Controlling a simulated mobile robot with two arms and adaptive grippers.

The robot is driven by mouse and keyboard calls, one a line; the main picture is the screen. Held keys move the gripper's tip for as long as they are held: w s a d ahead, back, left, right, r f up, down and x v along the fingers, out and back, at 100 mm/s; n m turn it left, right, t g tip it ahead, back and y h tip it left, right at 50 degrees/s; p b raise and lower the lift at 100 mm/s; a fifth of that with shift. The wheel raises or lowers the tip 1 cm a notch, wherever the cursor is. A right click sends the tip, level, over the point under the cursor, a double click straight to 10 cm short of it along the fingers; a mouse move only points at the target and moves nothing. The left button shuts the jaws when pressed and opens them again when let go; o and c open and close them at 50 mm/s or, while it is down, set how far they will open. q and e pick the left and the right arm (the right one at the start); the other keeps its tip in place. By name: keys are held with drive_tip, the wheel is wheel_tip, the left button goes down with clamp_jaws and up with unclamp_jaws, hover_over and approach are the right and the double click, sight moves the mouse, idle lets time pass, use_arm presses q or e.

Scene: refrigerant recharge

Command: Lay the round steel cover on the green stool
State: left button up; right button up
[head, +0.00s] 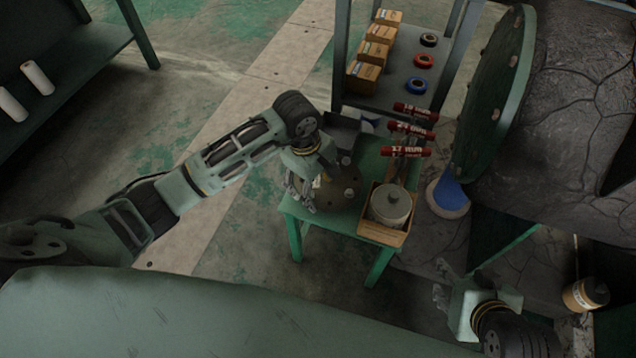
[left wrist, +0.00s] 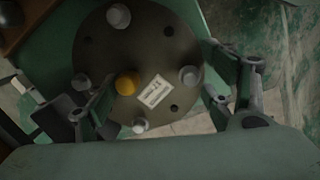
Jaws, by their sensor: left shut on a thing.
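The round steel cover (head: 337,190) is a dark disc with bolts at the left part of the green stool (head: 384,160). In the left wrist view the cover (left wrist: 150,50) shows its bolts, a yellow knob and a white label. My left gripper (head: 303,192) is at the cover's left side, with its fingers (left wrist: 165,105) spread on either side of part of the disc, shut on it. The cover is over the stool top; I cannot tell whether it touches. My right gripper (head: 440,284) is empty and open, low at the right, apart from the stool.
A cardboard box (head: 382,236) with a pale round canister (head: 391,203) fills the stool's front right. A shelf (head: 400,85) holds boxes and tape rolls. A large green disc (head: 497,90) stands at the right.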

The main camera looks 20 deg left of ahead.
use_arm(q)
drive_tip(key=shift+w, duration=0.1)
use_arm(e)
drive_tip(key=shift+w+a+r, duration=0.1)
drive_tip(key=shift+w+r, duration=0.05)
drive_tip(key=shift+w, duration=0.1)
use_arm(q)
drive_tip(key=shift+f, duration=0.1)
use_arm(e)
drive_tip(key=shift+w+a+r+t, duration=0.1)
drive_tip(key=shift+w+r+t, duration=0.05)
drive_tip(key=shift+w+t, duration=0.15)
use_arm(q)
drive_tip(key=o, duration=2.1)
drive_tip(key=shift+c, duration=0.2)
use_arm(e)
drive_tip(key=shift+s, duration=0.2)
